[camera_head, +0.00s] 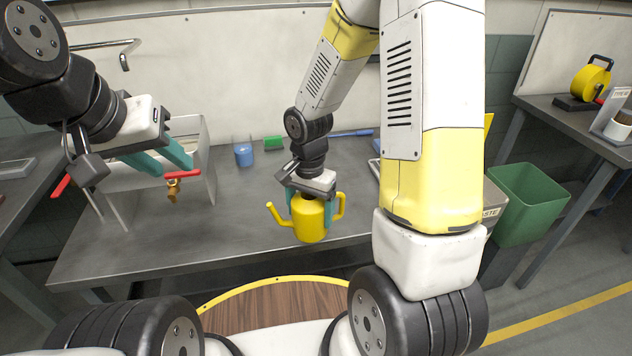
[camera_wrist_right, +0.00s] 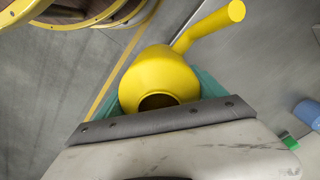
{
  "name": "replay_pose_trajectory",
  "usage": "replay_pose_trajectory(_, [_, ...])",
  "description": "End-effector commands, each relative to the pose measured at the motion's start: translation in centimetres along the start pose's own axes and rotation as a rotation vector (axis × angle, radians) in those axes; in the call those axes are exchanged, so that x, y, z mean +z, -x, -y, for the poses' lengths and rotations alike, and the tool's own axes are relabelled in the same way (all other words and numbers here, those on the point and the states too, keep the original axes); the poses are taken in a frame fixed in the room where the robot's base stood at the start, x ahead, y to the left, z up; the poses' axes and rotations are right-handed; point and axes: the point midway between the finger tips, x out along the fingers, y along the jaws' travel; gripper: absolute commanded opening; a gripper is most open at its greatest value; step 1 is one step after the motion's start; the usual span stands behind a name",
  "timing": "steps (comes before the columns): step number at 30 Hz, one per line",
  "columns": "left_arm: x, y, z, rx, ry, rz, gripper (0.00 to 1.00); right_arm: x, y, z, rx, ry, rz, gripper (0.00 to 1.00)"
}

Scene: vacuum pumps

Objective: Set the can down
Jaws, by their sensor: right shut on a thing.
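The yellow can (camera_head: 309,220), with a spout on its left and a handle on its right, is upright near the front edge of the grey bench (camera_head: 255,205). My right gripper (camera_head: 310,203) is shut on the can's body from above, with a teal finger on each side. In the right wrist view the can (camera_wrist_right: 160,72) sits between the teal fingers, its round top opening facing the camera. I cannot tell whether its base touches the bench.
A clear-walled sink or tank (camera_head: 208,165) with a brass tap (camera_head: 173,188) and red handles stands at the bench's left. A blue cup (camera_head: 243,155) and green block (camera_head: 273,143) stand behind the can. A green bin (camera_head: 527,205) is on the right. The bench left of the can is clear.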

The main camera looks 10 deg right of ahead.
Motion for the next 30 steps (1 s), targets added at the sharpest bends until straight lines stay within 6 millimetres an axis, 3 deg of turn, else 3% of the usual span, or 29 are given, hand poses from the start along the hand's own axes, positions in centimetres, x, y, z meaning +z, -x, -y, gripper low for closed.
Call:
replay_pose_trajectory(9, [0.0, 0.0, 0.0, 0.0, 0.0, 0.0, 0.36, -8.4, -0.9, 1.3, -0.001, -0.005, 0.0, 0.33])
replay_pose_trajectory(13, [0.0, 0.0, 0.0, 0.0, 0.0, 0.0, 0.36, -10.9, -1.1, 1.7, -0.001, -0.003, 0.0, 0.33])
replay_pose_trajectory(24, [0.0, 0.0, 0.0, 0.0, 0.0, 0.0, 0.36, -14.3, -1.4, 2.2, -0.002, -0.002, 0.0, 0.33])
replay_pose_trajectory(30, [0.0, 0.0, 0.0, 0.0, 0.0, 0.0, 0.36, -14.0, -4.4, 2.2, 0.001, 0.002, 0.001, 0.33])
